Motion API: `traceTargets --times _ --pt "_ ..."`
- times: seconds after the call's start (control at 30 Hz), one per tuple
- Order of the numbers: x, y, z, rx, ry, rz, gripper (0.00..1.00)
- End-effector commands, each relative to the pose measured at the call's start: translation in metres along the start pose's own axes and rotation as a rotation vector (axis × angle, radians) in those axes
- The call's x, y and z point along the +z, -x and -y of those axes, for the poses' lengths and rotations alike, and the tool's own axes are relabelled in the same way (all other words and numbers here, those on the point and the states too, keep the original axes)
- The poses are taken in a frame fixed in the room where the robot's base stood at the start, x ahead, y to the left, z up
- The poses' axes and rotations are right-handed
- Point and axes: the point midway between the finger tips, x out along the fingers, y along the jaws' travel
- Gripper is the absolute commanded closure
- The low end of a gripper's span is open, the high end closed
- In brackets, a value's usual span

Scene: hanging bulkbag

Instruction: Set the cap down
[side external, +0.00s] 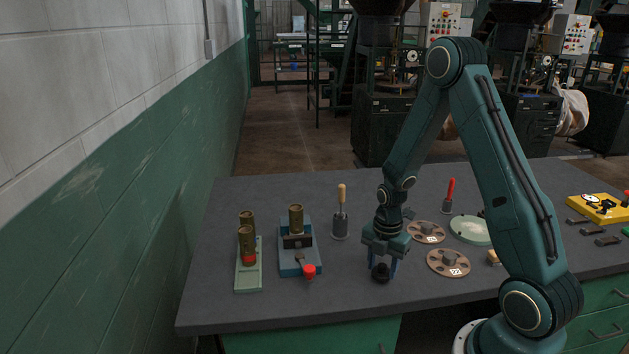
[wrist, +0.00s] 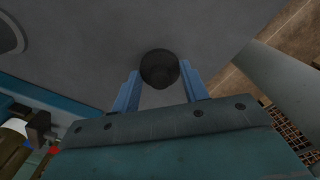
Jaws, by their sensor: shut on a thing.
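The cap is a small dark, round piece (side external: 380,273), low over the grey bench top in front of my arm. My gripper (side external: 383,264) points down with its blue fingers shut on the cap. In the wrist view the round dark top of the cap (wrist: 159,67) sits between the two blue fingertips (wrist: 161,83). I cannot tell whether the cap's underside touches the bench or is slightly above it.
Left of my gripper stands a blue fixture (side external: 291,262) with a brass cylinder and a red knob. Further left is a pale green rack (side external: 248,278) with brass cylinders. Brown discs (side external: 448,263) lie to the right. The bench front (side external: 340,304) is clear.

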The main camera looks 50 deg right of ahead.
Motion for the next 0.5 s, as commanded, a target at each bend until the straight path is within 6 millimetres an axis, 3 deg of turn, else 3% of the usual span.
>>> traceTargets --times 0.13,0.5 --pt "-0.0001 -0.0103 0.0001 0.000 0.000 0.000 0.77" --pt "0.0001 -0.0125 -0.0002 0.001 0.000 0.001 0.77"
